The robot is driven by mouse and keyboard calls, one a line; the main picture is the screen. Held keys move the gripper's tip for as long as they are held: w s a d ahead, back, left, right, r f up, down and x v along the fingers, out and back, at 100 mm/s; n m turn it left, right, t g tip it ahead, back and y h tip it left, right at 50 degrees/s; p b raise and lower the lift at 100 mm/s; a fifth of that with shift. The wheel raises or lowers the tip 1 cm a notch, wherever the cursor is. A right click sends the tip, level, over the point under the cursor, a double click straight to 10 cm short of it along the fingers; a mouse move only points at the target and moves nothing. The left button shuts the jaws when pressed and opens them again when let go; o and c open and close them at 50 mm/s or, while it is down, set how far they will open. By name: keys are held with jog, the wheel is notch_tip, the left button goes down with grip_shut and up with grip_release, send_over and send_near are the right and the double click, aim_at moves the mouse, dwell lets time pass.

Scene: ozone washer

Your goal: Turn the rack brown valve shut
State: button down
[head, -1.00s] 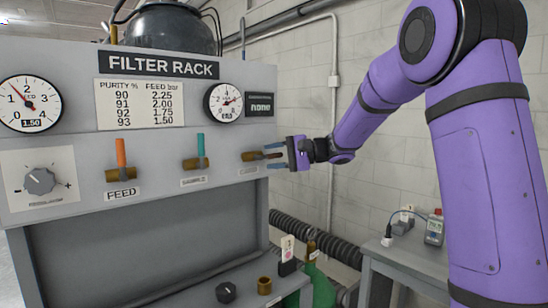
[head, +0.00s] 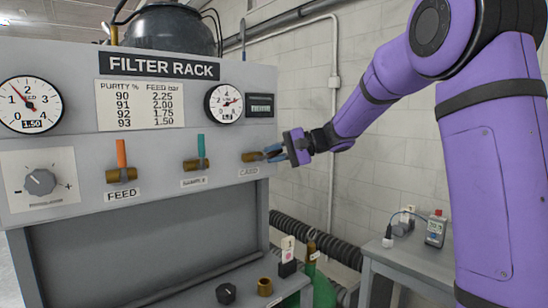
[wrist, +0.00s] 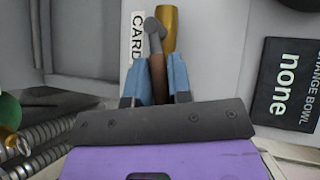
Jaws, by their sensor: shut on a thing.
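The rack brown valve has a brass body (head: 252,157) at the right end of the rack front, above a label partly readable as CARD. In the wrist view the brass body (wrist: 170,25) and a grey stem (wrist: 153,30) show beyond my fingers. My gripper (head: 273,153) reaches in from the right, its hand slightly tilted. Its blue fingers are shut on the brown lever (wrist: 158,80), which sits between them in the wrist view. In the head view the fingers hide most of the lever.
The orange-handled FEED valve (head: 122,160) and teal-handled SAMPLE valve (head: 200,150) stand upright to the left. A regulator knob (head: 40,182) and gauges (head: 224,103) are on the panel. A green cylinder (head: 322,285) and ribbed hose (head: 335,245) lie below right.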

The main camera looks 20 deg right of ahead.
jog(key=r+n+h, duration=0.1)
jog(key=n+h, duration=0.1)
jog(key=h, duration=0.1)
jog(key=shift+s+a+r, duration=0.15)
jog(key=shift+a+r, duration=0.2)
jog(key=shift+r, duration=0.05)
jog(key=shift+s+a+r+n+h, duration=0.1)
jog(key=shift+a+r+n+h, duration=0.2)
jog(key=shift+h, duration=0.3)
jog(key=shift+a+r+n+h, duration=0.15)
jog(key=shift+n+h, duration=0.25)
jog(key=shift+h, duration=0.2)
jog(key=h, duration=0.1)
jog(key=a+n+h, duration=0.1)
jog(key=t+h, duration=0.1)
jog(key=shift+s+a+r+n, duration=0.2)
jog(key=shift+s+r+n, duration=0.05)
jog(key=shift+r+n, duration=0.15)
jog(key=shift+s+a+r+n+t+h, duration=0.1)
jog(key=shift+a+n+t+h, duration=0.25)
jog(key=shift+h, duration=0.45)
jog(key=shift+s+a+n+t+h, duration=0.1)
jog(key=shift+a+n+t+h, duration=0.2)
jog(key=shift+h, duration=0.5)
jog(key=c, duration=1)
grip_release()
jog(key=shift+c, duration=0.2)
jog(key=shift+s, duration=0.1)
